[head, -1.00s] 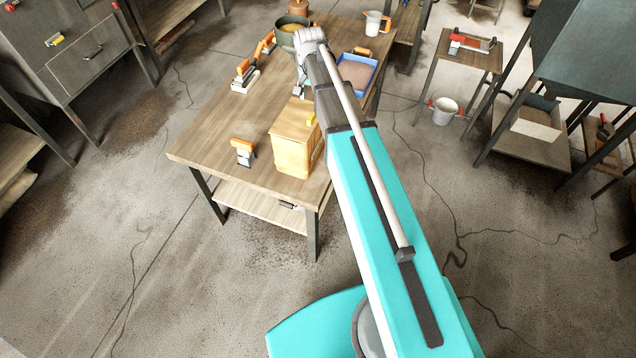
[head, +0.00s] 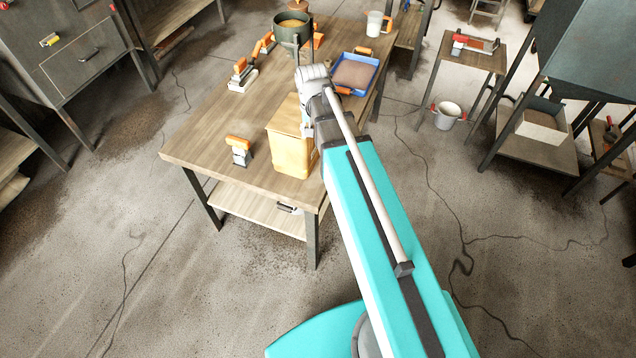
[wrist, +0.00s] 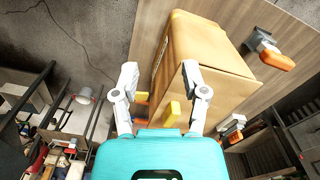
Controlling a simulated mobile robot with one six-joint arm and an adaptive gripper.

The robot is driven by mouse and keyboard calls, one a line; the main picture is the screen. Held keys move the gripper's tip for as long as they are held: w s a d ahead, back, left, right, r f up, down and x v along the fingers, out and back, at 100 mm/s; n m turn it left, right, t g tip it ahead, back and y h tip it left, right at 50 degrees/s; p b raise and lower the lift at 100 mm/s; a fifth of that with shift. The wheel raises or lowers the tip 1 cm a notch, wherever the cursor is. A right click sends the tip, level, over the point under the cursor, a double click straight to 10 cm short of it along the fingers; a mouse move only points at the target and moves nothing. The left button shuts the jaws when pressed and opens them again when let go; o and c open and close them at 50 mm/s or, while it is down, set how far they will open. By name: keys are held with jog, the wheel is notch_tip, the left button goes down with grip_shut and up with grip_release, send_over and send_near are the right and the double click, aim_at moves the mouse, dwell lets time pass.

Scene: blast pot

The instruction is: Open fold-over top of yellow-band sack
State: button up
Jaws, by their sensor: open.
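The tan, box-like sack (head: 289,148) stands upright on the near right part of the wooden table. In the wrist view the sack (wrist: 203,50) fills the upper middle. A small yellow tab (wrist: 173,113) shows there between the bases of my fingers, by the sack's edge. My gripper (wrist: 160,72) is open and empty. Its right finger overlaps the sack in the picture; its left finger lies to the left of it, against the floor. In the head view my wrist is over the sack's far right side and hides the yellow tab. I cannot tell whether a finger touches the sack.
An orange-handled tool (head: 239,149) stands left of the sack on the table (head: 205,140). A blue tray (head: 372,66), a green pot (head: 291,24) and a white jug (head: 375,22) stand farther back.

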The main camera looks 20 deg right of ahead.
jog(key=s+a+f+n+b, duration=0.1)
jog(key=s+f+n+b, duration=0.2)
jog(key=s+f+b, duration=0.5)
jog(key=shift+s+a+f, duration=0.3)
jog(key=shift+s+f, duration=0.1)
jog(key=shift+s, duration=0.75)
jog(key=shift+r, duration=0.1)
notch_tip(320, 180, up, 19)
jog(key=m+p, duration=0.7)
jog(key=p, duration=1.2)
send_over(297, 111)
jog(key=s+d, duration=0.3)
jog(key=d, duration=0.1)
jog(key=shift+s+a+r, duration=0.15)
jog(key=shift+a, duration=0.05)
jog(key=shift+f, duration=0.2)
notch_tip(297, 111, down, 13)
jog(key=b, duration=1.3)
jog(key=shift+s+d+f, duration=0.15)
jog(key=shift+f, duration=0.05)
jog(key=shift+c, duration=0.3)
grip_shut()
